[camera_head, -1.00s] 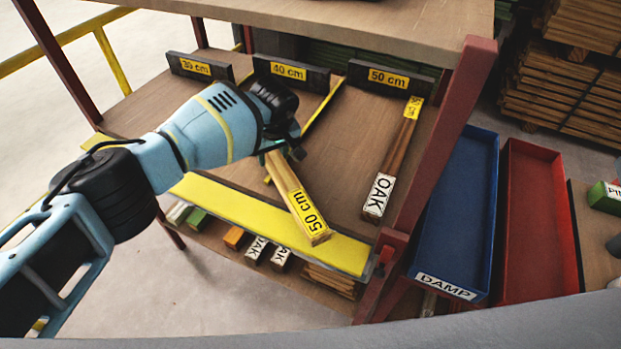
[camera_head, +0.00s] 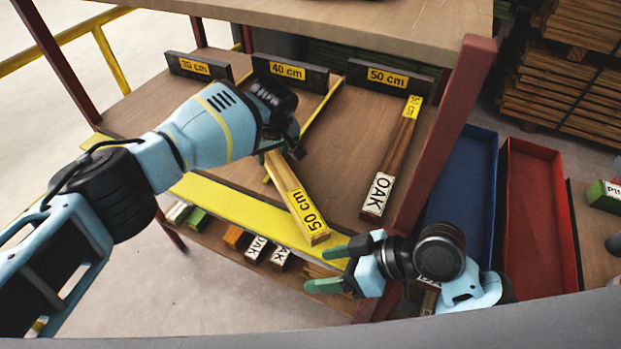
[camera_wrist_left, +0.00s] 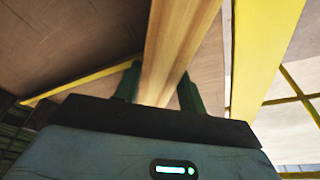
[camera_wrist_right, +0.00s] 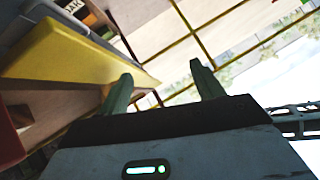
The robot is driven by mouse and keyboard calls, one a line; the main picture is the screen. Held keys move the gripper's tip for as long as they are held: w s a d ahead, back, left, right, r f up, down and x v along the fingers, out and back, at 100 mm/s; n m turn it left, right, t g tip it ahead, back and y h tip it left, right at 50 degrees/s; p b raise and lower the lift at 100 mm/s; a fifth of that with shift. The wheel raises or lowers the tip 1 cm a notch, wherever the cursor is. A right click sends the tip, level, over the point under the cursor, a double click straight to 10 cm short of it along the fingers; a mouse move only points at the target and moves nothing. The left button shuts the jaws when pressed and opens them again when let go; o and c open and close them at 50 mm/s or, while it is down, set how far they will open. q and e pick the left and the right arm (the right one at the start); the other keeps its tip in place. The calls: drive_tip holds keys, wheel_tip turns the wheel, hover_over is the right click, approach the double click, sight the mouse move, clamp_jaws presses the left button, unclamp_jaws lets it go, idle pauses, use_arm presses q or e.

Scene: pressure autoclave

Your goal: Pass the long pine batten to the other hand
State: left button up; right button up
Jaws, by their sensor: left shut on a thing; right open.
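The long pine batten (camera_head: 295,200) is pale wood with a yellow "50 cm" label on its near end. My left gripper (camera_head: 272,150) is shut on its far part and holds it slanting over the shelf's yellow front edge. In the left wrist view the batten (camera_wrist_left: 178,50) runs between the two green fingers (camera_wrist_left: 158,85). My right gripper (camera_head: 332,268) is open and empty, just below and right of the labelled end, apart from it. In the right wrist view its green fingers (camera_wrist_right: 160,90) stand apart with nothing between them.
The shelf has bays marked 30 cm (camera_head: 195,67), 40 cm (camera_head: 288,72) and 50 cm (camera_head: 388,77). An oak batten (camera_head: 392,160) lies in the 50 cm bay. A red post (camera_head: 440,140) stands right of it. Blue (camera_head: 465,180) and red (camera_head: 540,215) trays lie further right.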

use_arm(q)
drive_tip(key=shift+r, duration=0.1)
use_arm(e)
drive_tip(key=w+a+r+m+t, duration=0.1)
drive_tip(key=w+r+m+t, duration=0.1)
drive_tip(key=w+r+m, duration=0.35)
drive_tip(key=h, duration=0.8)
approach(300, 201)
wheel_tip(300, 201, up, 2)
drive_tip(key=s+a, duration=0.1)
drive_tip(key=shift+w+d+r+h, duration=0.15)
drive_tip(key=shift+d+r+h, duration=0.15)
drive_tip(key=shift+h, duration=0.3)
drive_tip(key=shift+a, duration=0.15)
drive_tip(key=x, duration=1.2)
